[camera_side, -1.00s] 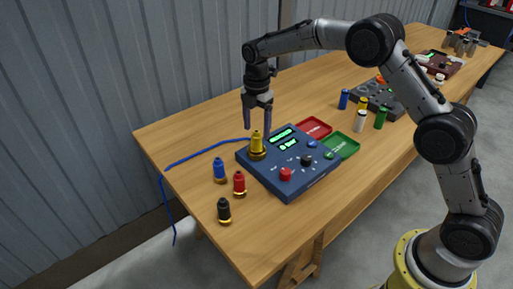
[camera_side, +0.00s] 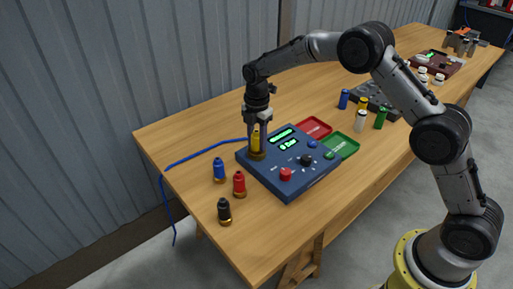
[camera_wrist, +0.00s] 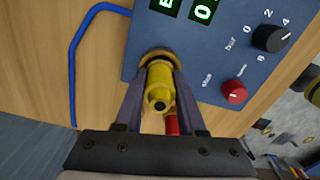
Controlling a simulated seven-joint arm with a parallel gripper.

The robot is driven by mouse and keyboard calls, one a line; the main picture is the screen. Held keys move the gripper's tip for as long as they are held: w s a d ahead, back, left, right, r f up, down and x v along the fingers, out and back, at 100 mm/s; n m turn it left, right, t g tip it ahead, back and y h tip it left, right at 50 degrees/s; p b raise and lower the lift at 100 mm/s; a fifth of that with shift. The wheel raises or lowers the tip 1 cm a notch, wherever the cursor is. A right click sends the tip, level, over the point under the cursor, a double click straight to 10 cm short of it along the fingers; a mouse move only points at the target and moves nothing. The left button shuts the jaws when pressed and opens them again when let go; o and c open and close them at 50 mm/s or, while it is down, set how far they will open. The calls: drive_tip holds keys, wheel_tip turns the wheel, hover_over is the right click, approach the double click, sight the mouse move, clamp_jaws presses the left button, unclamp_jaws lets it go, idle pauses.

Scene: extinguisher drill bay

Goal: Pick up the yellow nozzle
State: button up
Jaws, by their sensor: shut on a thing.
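The yellow nozzle (camera_side: 256,143) stands upright at the left corner of the blue control box (camera_side: 291,186), its brass base on the box's top. My gripper (camera_side: 257,142) points down with its two fingers on either side of the nozzle, shut on it. In the wrist view the yellow nozzle (camera_wrist: 160,88) is between the fingers of my gripper (camera_wrist: 158,90), and its base meets a dark round socket on the box. I see no gap between the nozzle and the box.
Blue (camera_side: 219,171), red (camera_side: 239,184) and black (camera_side: 224,211) nozzles stand left of the box near the table edge. A red tray (camera_side: 314,128) and a green tray (camera_side: 343,146) lie to its right. A blue cable (camera_side: 205,153) runs behind. A grey rack (camera_side: 376,97) stands farther right.

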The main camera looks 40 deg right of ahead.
clamp_jaws()
drive_tip(key=shift+r, duration=0.1)
